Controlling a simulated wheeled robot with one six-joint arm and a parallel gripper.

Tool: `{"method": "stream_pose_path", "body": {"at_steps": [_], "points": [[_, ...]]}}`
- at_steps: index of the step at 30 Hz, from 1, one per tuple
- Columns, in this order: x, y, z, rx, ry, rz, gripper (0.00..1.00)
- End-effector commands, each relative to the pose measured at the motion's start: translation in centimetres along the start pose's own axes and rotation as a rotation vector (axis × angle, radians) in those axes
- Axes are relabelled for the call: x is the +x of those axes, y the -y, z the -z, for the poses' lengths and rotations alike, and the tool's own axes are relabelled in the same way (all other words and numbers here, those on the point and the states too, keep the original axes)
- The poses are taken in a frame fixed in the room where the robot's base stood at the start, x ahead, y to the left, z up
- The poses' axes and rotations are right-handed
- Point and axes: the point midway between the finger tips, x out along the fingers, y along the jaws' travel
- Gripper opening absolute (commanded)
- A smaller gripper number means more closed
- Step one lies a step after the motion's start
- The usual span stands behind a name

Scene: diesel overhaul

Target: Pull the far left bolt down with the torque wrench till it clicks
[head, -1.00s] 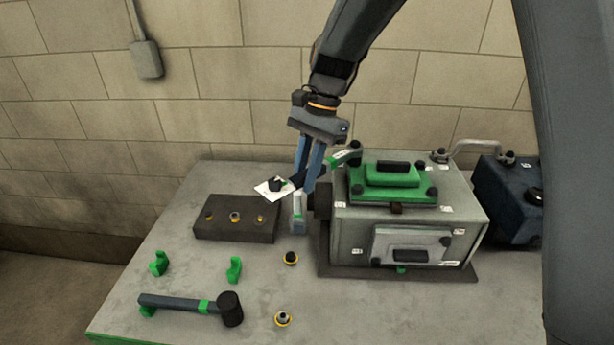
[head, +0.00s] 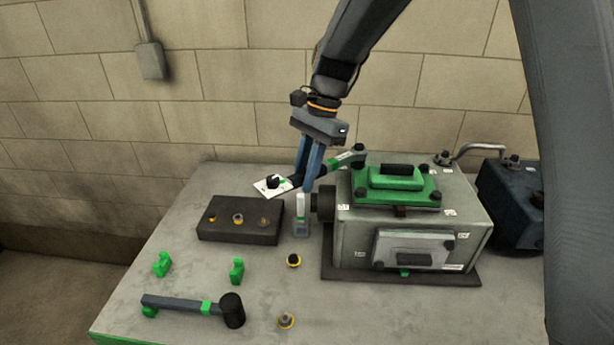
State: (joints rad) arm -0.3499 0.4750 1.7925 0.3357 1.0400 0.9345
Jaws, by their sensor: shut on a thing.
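The torque wrench (head: 339,165) is dark with a green band. Its head sits over the far left bolt (head: 358,150) of the green cover, hiding most of that bolt. My gripper (head: 305,188) is shut on the wrench's dark handle, to the left of the engine block (head: 345,240). The handle slants from the bolt down to the left. A white plate with a black knob (head: 266,188) shows at the handle's left end; whether it is joined to the handle I cannot tell. The green cover (head: 395,188) lies on top of the block.
A dark holder block (head: 240,236) with several fittings stands at left. A mallet (head: 185,304), green hooks (head: 237,271) and loose fittings (head: 286,320) lie in front. A white and grey bottle-like item (head: 301,222) stands below my gripper. A dark blue case (head: 515,210) is at right.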

Motion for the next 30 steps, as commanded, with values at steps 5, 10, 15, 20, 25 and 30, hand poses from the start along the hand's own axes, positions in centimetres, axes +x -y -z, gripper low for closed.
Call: {"method": "stream_pose_path", "body": {"at_steps": [5,10,15,20,25,30], "points": [[-0.1,0.6,-0.1,0.017,-0.001,0.013,0.0],[-0.2,0.6,-0.1,0.017,-0.001,0.013,0.0],[-0.2,0.8,-0.1,0.024,-0.001,0.015,0.0],[-0.2,1.3,0.0,0.05,-0.001,0.024,0.0],[-0.2,1.6,0.0,0.067,-0.001,0.03,0.0],[-0.2,1.6,0.0,0.067,-0.001,0.03,0.0]]}}
